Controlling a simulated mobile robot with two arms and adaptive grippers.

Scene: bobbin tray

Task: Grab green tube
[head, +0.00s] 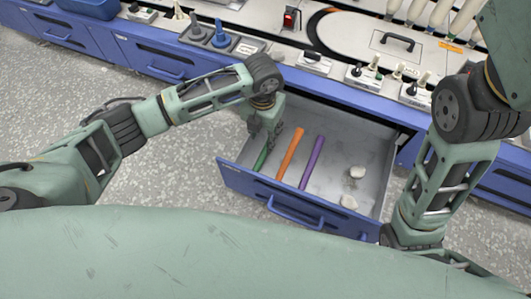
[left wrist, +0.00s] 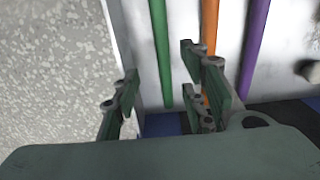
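The green tube (head: 263,156) lies lengthwise in the open drawer, nearest its left wall. My left gripper (head: 262,140) is over the left part of the drawer and hides part of the tube. In the left wrist view the green tube (left wrist: 161,50) shows between my left gripper's spread fingers (left wrist: 162,100), with no finger seen touching it. The left gripper is open and empty. My right arm's lower end (head: 415,237) is by the drawer's right side. Its fingers cannot be made out.
The drawer (head: 231,176) also holds an orange tube (head: 289,154), a purple tube (head: 312,160) and two pale lumps (head: 357,172) at the right. The orange tube is close to the green one. A blue-fronted bench with tools stands behind. Speckled floor is clear at left.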

